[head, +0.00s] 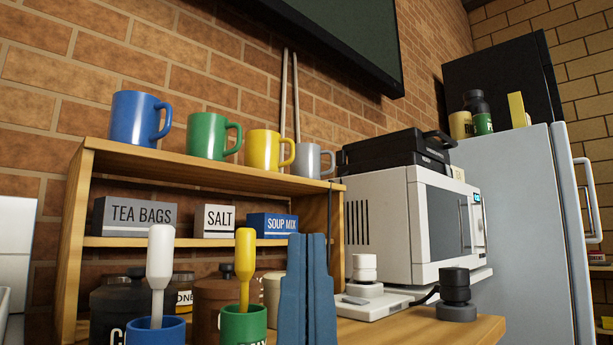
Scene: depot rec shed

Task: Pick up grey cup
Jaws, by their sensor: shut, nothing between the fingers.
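The grey cup (308,161) stands upright at the right end of the wooden shelf unit's top board, its handle to the right. A yellow cup (263,150), a green cup (206,136) and a blue cup (133,119) stand to its left in a row. My gripper (307,238) shows as two blue-grey fingers pointing up, side by side, shut and empty. It is below the grey cup in the picture, in front of the shelf unit's right end, and apart from the cup.
The shelf unit (225,177) holds labelled boxes. A white microwave (385,220) with black cases (385,152) on top stands close to its right. Blue and green containers holding brushes (159,267) stand at the front. A fridge (520,200) is at right.

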